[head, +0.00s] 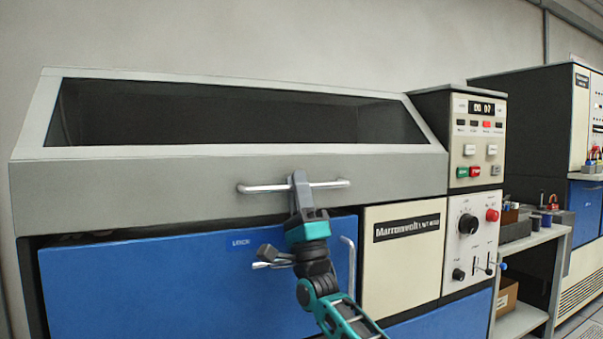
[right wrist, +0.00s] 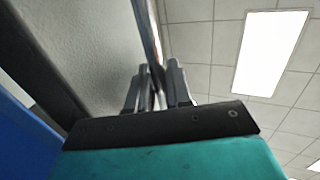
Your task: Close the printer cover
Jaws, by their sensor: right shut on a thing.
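The printer cover (head: 230,185) is a grey hood with a dark sloping window (head: 230,115), on top of a blue cabinet. A horizontal metal handle (head: 262,188) is fixed to its front face. In the head view it sits low over the cabinet, with a dark gap below its lower edge at the left. My right gripper (head: 299,183) is shut on the handle near its middle. In the right wrist view the fingers (right wrist: 160,88) close around the bar, beside the grey cover face (right wrist: 100,40). My left gripper is not in view.
A control panel (head: 475,140) with buttons and a dial stands right of the cover. The blue door (head: 150,290) below has a vertical handle (head: 348,265) close to my right arm. A side table (head: 535,240) with small items stands further right.

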